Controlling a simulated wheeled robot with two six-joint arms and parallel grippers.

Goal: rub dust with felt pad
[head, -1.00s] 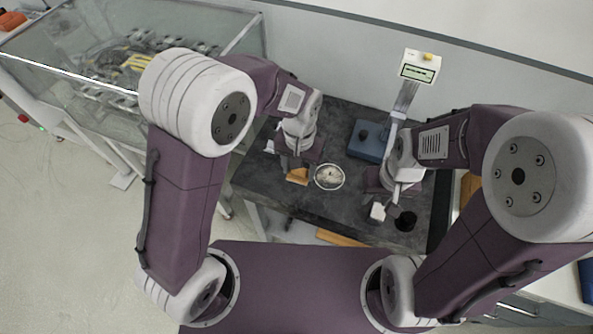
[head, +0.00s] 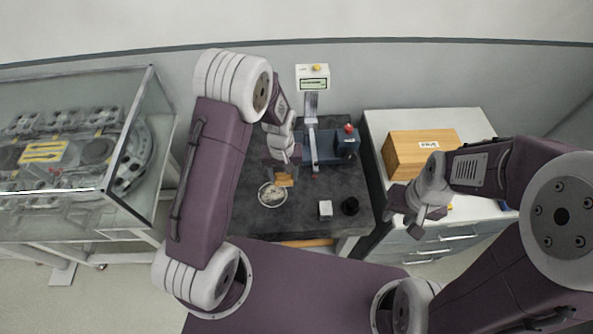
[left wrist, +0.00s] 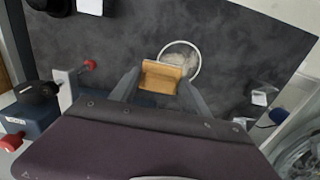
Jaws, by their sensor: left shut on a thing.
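The tan felt pad (head: 284,180) is held by my left gripper (head: 283,172). In the left wrist view the pad (left wrist: 160,77) sits between the two dark fingers. A round pale-rimmed dish or ring (head: 272,203) with a whitish dusty patch inside lies on the dark tabletop. It shows behind the pad in the left wrist view (left wrist: 197,58). The pad is at the dish's upper right edge in the head view and overlaps its rim in the picture. I cannot tell whether it touches the surface. My right gripper (head: 427,222) hangs near the white cabinet; its jaw opening is unclear.
A blue device (head: 330,148) with a display post (head: 312,78) stands at the table's back. A white block (head: 325,208) and a black round thing (head: 350,205) sit front right. A wooden box (head: 415,155) is on the white cabinet (head: 385,122). A glass case (head: 85,150) stands left.

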